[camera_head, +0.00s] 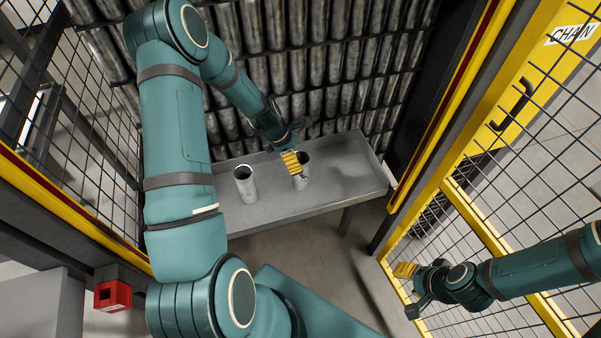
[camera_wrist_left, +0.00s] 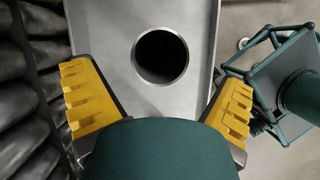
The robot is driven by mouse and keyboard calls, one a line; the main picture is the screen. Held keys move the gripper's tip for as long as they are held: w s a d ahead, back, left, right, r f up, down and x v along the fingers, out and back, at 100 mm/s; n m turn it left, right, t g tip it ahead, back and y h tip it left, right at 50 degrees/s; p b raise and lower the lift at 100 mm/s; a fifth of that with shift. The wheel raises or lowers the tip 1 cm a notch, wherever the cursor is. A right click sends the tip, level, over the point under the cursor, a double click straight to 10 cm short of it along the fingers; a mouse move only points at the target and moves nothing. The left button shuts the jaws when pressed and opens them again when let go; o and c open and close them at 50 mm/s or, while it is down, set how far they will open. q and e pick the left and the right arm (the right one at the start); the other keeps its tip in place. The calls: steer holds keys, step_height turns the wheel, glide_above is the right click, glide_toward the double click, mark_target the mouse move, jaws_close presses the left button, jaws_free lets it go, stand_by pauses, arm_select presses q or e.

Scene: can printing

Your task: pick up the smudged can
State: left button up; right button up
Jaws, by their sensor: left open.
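Two grey metal cans with open tops stand upright on a grey metal table (camera_head: 345,182). The left can (camera_head: 246,186) is in full view and looks plain. The right can (camera_head: 302,181) is partly hidden behind the yellow fingers of my left gripper (camera_head: 293,163). I cannot make out a smudge on either can. In the left wrist view one round can mouth (camera_wrist_left: 160,57) shows ahead of the open, empty left gripper (camera_wrist_left: 158,105), roughly centred between the fingers. My right gripper (camera_head: 405,270) is off to the right, away from the table, beside the yellow mesh fence.
A wall of stacked grey cylinders (camera_head: 320,65) rises close behind the table. A yellow-framed mesh fence (camera_head: 480,235) closes the right side and a mesh panel (camera_head: 95,130) the left. A red box (camera_head: 112,296) sits at lower left. The table's right part is clear.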

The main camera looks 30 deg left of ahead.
arm_select(q)
steer(key=b, duration=0.1)
glide_above(300, 182)
steer(key=w, duration=0.3)
steer(key=f, duration=0.3)
steer(key=a+f, duration=0.1)
steer(key=f, duration=0.1)
steer(key=c, duration=0.8)
